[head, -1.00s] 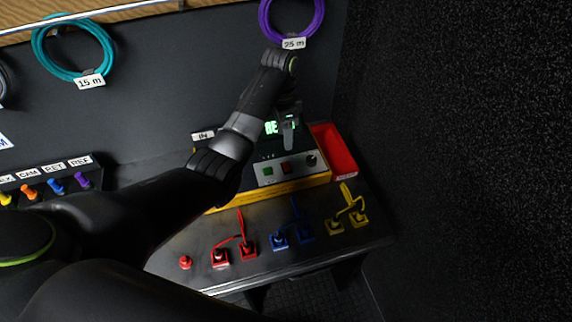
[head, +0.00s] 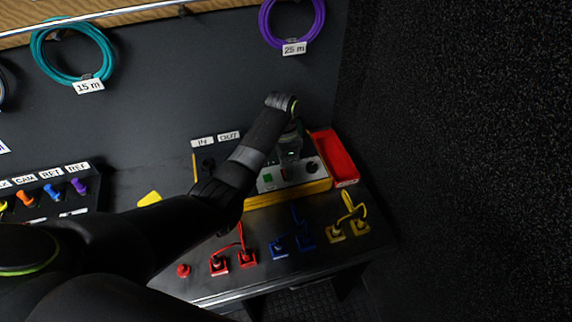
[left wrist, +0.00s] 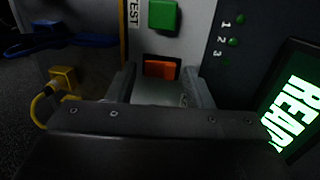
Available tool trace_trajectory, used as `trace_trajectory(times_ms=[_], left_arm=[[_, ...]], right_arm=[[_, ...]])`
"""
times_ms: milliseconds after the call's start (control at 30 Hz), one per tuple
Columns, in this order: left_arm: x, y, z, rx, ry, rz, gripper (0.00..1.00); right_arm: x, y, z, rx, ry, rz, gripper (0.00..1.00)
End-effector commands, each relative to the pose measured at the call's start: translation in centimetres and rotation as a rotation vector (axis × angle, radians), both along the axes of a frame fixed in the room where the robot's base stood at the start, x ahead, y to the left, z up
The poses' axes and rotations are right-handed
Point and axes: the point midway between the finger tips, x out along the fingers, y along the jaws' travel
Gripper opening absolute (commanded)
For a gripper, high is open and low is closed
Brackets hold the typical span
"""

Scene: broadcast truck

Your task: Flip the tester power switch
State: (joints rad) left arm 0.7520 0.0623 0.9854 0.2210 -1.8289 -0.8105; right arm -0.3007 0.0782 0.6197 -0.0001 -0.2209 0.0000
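The tester is a yellow-edged box (head: 292,192) with a light panel, at the back right of the bench in the head view. Its green square button (head: 267,178) shows beside my gripper. In the left wrist view the green button (left wrist: 163,14) is near a TEST label, and an orange-red rocker switch (left wrist: 160,69) lies below it. In the head view my left gripper (head: 290,152) partly covers the panel. My right gripper is not seen.
A red tray (head: 348,165) stands right of the tester. Red (head: 246,260), blue (head: 279,248) and yellow (head: 359,228) connectors with cables line the bench front. A dark wall is at right; coiled teal (head: 38,52) and purple (head: 265,22) cables hang behind.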

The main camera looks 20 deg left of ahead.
Motion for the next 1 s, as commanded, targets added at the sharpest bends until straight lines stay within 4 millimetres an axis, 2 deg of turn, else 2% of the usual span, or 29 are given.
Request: trace_trajectory(times_ms=[33,200,300,467,800,1000], left_arm=[[0.0,0.0,0.0,0.000,0.000,0.000,0.40],[0.0,0.0,0.0,0.000,0.000,0.000,0.17],[0.0,0.0,0.0,0.000,0.000,0.000,0.08],[-0.1,-0.1,0.3,0.009,-0.018,-0.001,0.08],[-0.7,-0.6,0.6,0.111,-0.169,0.000,0.08],[-0.9,-0.7,0.3,0.167,-0.252,0.001,0.08]], right_arm=[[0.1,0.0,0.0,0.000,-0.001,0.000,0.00],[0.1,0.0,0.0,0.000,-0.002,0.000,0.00],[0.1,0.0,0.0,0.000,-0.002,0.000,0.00],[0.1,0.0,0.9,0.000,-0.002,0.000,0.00],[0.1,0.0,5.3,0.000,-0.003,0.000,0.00],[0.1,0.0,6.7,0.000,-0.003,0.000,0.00]])
